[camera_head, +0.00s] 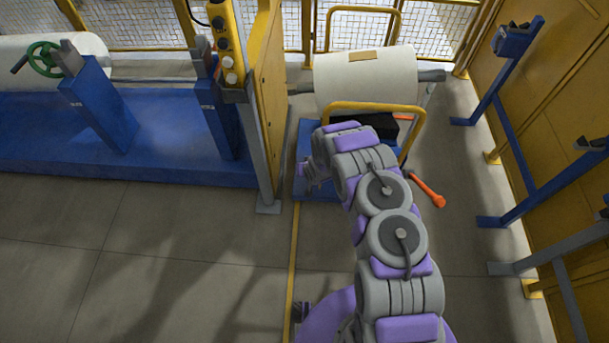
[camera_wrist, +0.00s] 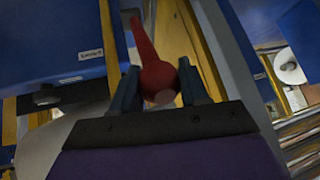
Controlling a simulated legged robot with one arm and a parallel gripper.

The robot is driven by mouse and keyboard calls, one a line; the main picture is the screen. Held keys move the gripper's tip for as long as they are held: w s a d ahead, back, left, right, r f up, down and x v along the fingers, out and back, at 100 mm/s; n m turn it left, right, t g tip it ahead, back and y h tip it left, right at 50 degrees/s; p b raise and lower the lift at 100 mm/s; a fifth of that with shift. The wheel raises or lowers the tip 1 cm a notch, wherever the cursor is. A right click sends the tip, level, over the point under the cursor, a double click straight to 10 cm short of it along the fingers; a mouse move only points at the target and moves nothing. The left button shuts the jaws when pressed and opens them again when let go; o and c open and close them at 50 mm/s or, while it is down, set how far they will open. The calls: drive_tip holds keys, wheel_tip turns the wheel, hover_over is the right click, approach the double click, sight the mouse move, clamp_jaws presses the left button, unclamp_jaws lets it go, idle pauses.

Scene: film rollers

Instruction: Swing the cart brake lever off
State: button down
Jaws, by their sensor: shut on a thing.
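In the wrist view, a red lever (camera_wrist: 144,42) with a thick rounded end lies between the two dark fingers of my gripper (camera_wrist: 157,85), which is shut on that end. In the head view, my gripper (camera_head: 307,175) is beside the left side of the cart (camera_head: 303,146), low near its blue base. The held lever cannot be made out there. A separate orange lever (camera_head: 427,190) sticks out at the cart's right side, apart from my gripper. The cart carries a large white roll (camera_head: 364,78) and has a yellow rail (camera_head: 372,106).
A yellow post with a control box (camera_head: 228,45) stands close left of the cart. Beyond it is a long blue machine base (camera_head: 40,135). Blue stands (camera_head: 520,150) line the yellow right wall. The grey floor (camera_head: 130,260) at the front left is clear.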

drive_tip(key=shift+w+r+p, duration=0.2)
drive_tip(key=shift+w+r, duration=0.25)
drive_tip(key=shift+w, duration=0.2)
drive_tip(key=shift+w+r+p, duration=0.15)
drive_tip(key=shift+w+r, duration=0.3)
drive_tip(key=shift+w, duration=0.2)
drive_tip(key=shift+w+r, duration=0.1)
drive_tip(key=shift+w, duration=0.05)
drive_tip(key=c, duration=1)
unclamp_jaws()
drive_tip(key=o, duration=0.4)
drive_tip(key=shift+f, duration=0.2)
drive_tip(key=shift+s, duration=0.2)
drive_tip(key=shift+s+r, duration=0.1)
drive_tip(key=p+v, duration=0.1)
drive_tip(key=v, duration=1.5)
drive_tip(key=shift+s+r+p, duration=0.25)
drive_tip(key=shift+s+p, duration=0.05)
drive_tip(key=shift+p, duration=0.05)
drive_tip(key=shift+d, duration=0.1)
